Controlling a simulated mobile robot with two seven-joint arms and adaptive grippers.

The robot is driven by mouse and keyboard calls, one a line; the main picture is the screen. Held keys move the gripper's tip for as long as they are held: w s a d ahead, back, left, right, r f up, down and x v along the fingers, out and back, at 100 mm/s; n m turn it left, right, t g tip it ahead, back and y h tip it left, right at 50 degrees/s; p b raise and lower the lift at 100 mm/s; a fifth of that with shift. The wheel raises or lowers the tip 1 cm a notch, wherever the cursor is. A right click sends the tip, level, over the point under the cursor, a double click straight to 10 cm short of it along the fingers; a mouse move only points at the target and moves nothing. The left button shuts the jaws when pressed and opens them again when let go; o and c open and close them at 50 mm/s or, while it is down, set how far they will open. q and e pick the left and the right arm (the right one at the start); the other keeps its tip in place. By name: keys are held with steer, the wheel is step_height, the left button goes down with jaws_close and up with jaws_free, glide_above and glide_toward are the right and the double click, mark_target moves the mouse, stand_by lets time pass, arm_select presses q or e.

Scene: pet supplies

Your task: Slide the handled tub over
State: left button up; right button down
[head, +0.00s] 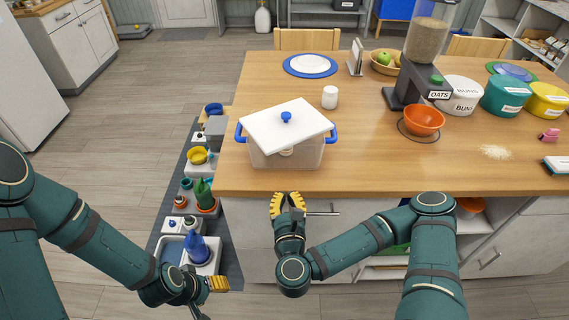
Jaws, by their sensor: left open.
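The handled tub (258,159) is a clear box with blue handles at its left and right ends. It stands near the table's front left corner. A white lid (270,130) with a blue knob lies askew on top, and a small light brown item shows dimly inside. My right gripper (287,201) is open and empty just in front of the table edge, below the tub and apart from it. My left gripper (218,284) is open, low at the left by the floor mat, away from the tub.
A white jar (329,97) stands behind the tub to the right. An orange bowl (424,120) sits under a grain dispenser (428,45). A blue-rimmed plate (310,65) lies at the back. The table (365,165) is clear right of the tub. Floor items stand on a dark mat (229,262).

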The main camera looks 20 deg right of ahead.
mark_target(284, 156)
steer(key=b+x, duration=0.2)
steer(key=x, duration=0.2)
steer(key=b+x, duration=0.2)
steer(key=x, duration=0.2)
steer(key=b+x, duration=0.2)
steer(key=x, duration=0.3)
steer(key=shift+r, duration=0.3)
